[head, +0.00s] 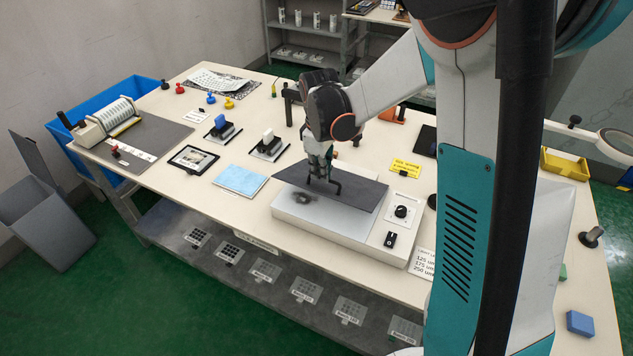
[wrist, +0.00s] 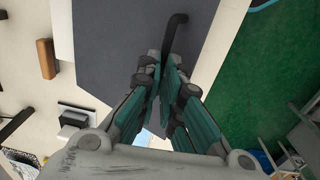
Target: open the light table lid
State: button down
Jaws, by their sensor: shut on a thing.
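The light table (head: 340,232) is a low white box near the front edge of the workbench. Its dark grey lid (head: 362,193) lies over the back part and seems raised at the front, with pale top and a dark shadow showing before it; the exact tilt is hard to tell. The lid also fills the upper middle of the wrist view (wrist: 110,45). A black bar handle (wrist: 176,32) stands on the lid. My gripper (head: 321,176) is above the lid, its fingers (wrist: 165,85) closed around the handle. Part of the handle is hidden between the fingers.
A black knob (head: 401,212) and a rocker switch (head: 390,239) sit on the light table's right side. A blue pad (head: 240,180) and a framed picture (head: 193,158) lie to the left.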

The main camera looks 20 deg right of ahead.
jog(key=w+d+r+p, duration=0.3)
jog(key=w+d+r, duration=0.4)
jog(key=w+d, duration=0.15)
jog(key=w+d+f, duration=0.1)
jog(key=w+d, duration=0.6)
jog(key=d, duration=0.1)
jog(key=shift+w+d+f, duration=0.2)
jog(key=shift+w+d, duration=0.05)
jog(key=shift+d, duration=0.1)
jog(key=c, duration=1.8)
grip_release()
jog(key=shift+a, duration=0.1)
jog(key=shift+o, duration=0.4)
jog(key=shift+s+a+r, duration=0.1)
jog(key=shift+r, duration=0.1)
notch_tip(320, 180, up, 14)
jog(key=shift+a+f+p, duration=0.2)
jog(key=shift+a+p, duration=0.15)
jog(key=shift+a, duration=0.05)
